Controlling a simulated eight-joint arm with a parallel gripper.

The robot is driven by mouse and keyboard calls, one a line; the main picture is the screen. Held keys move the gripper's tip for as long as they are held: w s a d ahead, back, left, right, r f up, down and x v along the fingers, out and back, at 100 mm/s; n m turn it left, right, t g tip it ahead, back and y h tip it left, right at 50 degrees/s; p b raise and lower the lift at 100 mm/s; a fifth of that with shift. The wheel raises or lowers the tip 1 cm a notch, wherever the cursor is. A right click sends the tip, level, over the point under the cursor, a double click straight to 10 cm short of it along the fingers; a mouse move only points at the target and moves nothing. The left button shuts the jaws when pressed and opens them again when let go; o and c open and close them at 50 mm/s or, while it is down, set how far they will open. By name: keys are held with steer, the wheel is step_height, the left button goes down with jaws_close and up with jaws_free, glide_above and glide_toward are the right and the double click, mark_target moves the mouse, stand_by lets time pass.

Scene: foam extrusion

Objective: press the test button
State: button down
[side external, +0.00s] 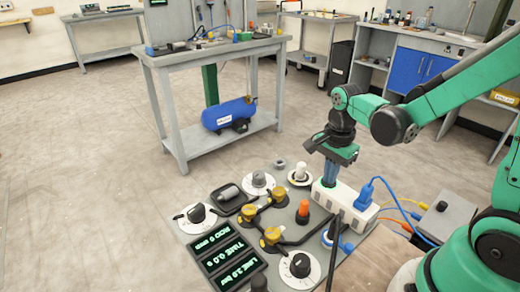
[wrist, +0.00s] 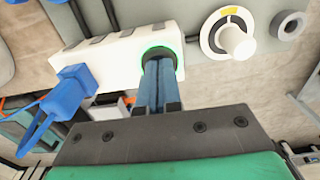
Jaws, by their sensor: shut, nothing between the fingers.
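A white box (side external: 343,205) sits on the grey bench at the right side of the panel, and it also shows in the wrist view (wrist: 112,48). On its face is a round dark button (wrist: 158,50) with a green lit ring around it. I take this for the test button, but no label is readable. My gripper (side external: 329,184) points down at this end of the box. In the wrist view its two blue fingers (wrist: 161,68) are shut together with nothing between them. Their tips overlap the button and hide part of it; whether they touch it I cannot tell.
A blue plug (wrist: 75,92) with a blue cable stands in the box. A white knob on a dial (side external: 299,174) is close by. An orange-topped part (side external: 303,208), brass valves (side external: 270,237), dark knobs and green-lit displays (side external: 234,265) crowd the panel.

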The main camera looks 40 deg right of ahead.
steer(key=shift+f, duration=0.15)
step_height(320, 180, up, 14)
stand_by(0.9)
stand_by(0.5)
steer(key=a+f+n+t, duration=0.4)
steer(key=a+n+t, duration=0.2)
steer(key=n, duration=1.2)
steer(key=shift+s+a+f+t, duration=0.3)
steer(key=shift+s+t, duration=0.15)
steer(key=shift+t, duration=0.15)
stand_by(0.7)
